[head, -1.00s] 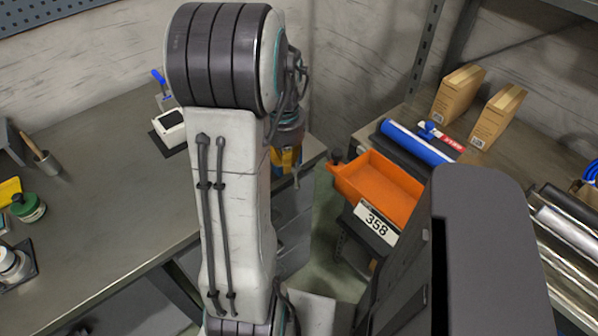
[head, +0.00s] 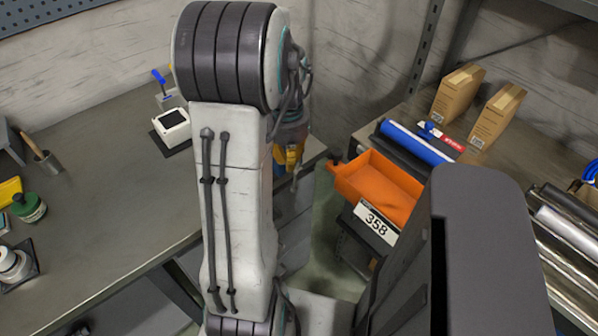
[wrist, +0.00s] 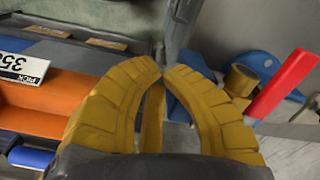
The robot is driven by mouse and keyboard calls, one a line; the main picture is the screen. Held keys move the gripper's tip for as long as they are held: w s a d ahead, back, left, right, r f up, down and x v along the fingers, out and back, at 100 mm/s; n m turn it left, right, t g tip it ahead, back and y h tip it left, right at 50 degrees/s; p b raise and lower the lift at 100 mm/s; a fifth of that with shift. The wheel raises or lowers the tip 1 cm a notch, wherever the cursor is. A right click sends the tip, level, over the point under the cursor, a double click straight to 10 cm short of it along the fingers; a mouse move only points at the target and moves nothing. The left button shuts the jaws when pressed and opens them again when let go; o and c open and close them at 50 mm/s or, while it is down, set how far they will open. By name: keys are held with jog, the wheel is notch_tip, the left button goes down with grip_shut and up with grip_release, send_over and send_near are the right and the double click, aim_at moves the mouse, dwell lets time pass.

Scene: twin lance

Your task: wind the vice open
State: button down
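In the head view my gripper (head: 291,157) shows partly behind my arm, by the bench's right end. In the wrist view, a blue body (wrist: 257,66) with a brass-coloured cylinder (wrist: 241,80) and a red bar (wrist: 284,82) is right of the fingers; it looks like the vice and its handle. The fingers appear apart from the red bar. My arm probably hides the vice in the head view.
An orange bin (head: 378,187) labelled 358 sits right of the bench (head: 110,190). A white device (head: 172,120) on a dark pad and a green jar (head: 29,208) stand on the bench. Cartons (head: 458,93) and rolls fill the right shelf. The bench middle is clear.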

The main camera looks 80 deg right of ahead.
aim_at(303, 152)
jog(key=shift+s+d+f, duration=0.2)
jog(key=shift+s+d, duration=0.15)
jog(key=shift+d, duration=0.15)
jog(key=shift+s+d+f, duration=0.15)
jog(key=shift+s+d, duration=0.15)
jog(key=shift+d, duration=0.15)
dwell(1.0)
jog(key=shift+s+d+f, duration=0.15)
jog(key=shift+d, duration=0.05)
dwell(0.4)
jog(key=shift+s+d+f, duration=0.4)
jog(key=shift+d+f, duration=0.1)
dwell(0.6)
jog(key=shift+s+d+f, duration=0.1)
jog(key=shift+d, duration=0.1)
dwell(0.3)
jog(key=shift+f+b, duration=0.25)
jog(key=shift+b, duration=0.05)
jog(key=shift+r, duration=0.2)
dwell(0.4)
jog(key=shift+r+p, duration=0.5)
jog(key=shift+r, duration=0.15)
